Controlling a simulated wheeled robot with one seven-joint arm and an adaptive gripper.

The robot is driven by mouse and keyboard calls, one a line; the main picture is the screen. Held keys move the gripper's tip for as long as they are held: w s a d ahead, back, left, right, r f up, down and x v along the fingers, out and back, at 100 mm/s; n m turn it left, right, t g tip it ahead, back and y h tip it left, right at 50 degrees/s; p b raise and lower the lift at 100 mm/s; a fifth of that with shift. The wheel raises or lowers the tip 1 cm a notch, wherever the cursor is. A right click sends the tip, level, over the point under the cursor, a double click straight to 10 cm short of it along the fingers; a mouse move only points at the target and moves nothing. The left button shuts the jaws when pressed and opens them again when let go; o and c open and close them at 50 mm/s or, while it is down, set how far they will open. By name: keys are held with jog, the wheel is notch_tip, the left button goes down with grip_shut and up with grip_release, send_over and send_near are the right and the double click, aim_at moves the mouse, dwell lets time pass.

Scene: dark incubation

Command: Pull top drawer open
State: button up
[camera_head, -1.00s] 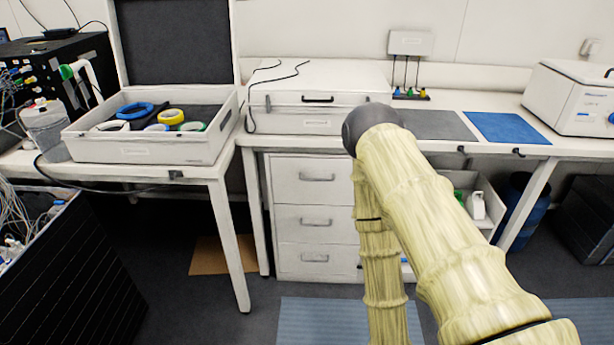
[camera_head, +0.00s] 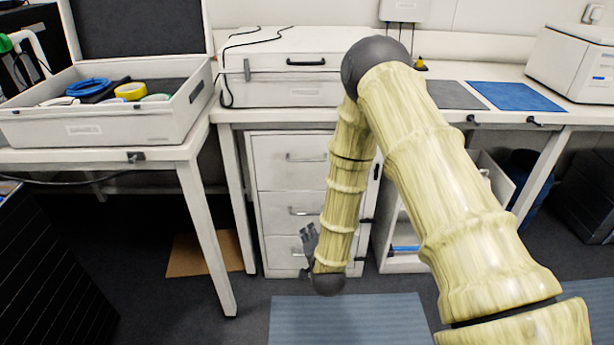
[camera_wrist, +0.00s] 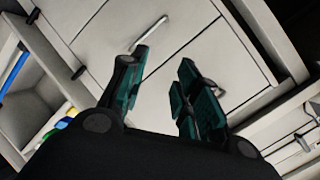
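A white cabinet (camera_head: 252,215) with three stacked drawers stands under the bench. Its top drawer (camera_head: 272,172) looks shut, with a bar handle (camera_head: 304,157). The middle handle (camera_head: 300,211) shows below it. My gripper (camera_head: 308,240) is low in front of the cabinet, left of my forearm, below the top handle. In the wrist view my gripper (camera_wrist: 160,72) has its two fingers apart with nothing between them. Beyond the left fingertip lies a drawer handle (camera_wrist: 150,32), apart from the fingers. I cannot tell which drawer that handle belongs to. My forearm hides the cabinet's right part.
A table with an open case (camera_head: 115,128) of tape rolls stands left. A closed white case (camera_head: 288,92) lies on the bench above the drawers. An open shelf unit (camera_head: 404,262) is right of the cabinet. A blue floor mat (camera_head: 350,318) lies in front.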

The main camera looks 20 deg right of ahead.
jog(key=w+d+r+m+t+h+b, duration=0.1)
jog(key=w+r+m+t+h+b, duration=0.15)
jog(key=w+r+m, duration=0.35)
jog(key=m+t+h+b, duration=0.2)
jog(key=t, duration=0.1)
send_near(308, 161)
jog(key=shift+y, duration=0.25)
jog(key=b+x, duration=0.1)
jog(key=x, duration=0.9)
jog(key=shift+w+d, duration=0.2)
grip_shut()
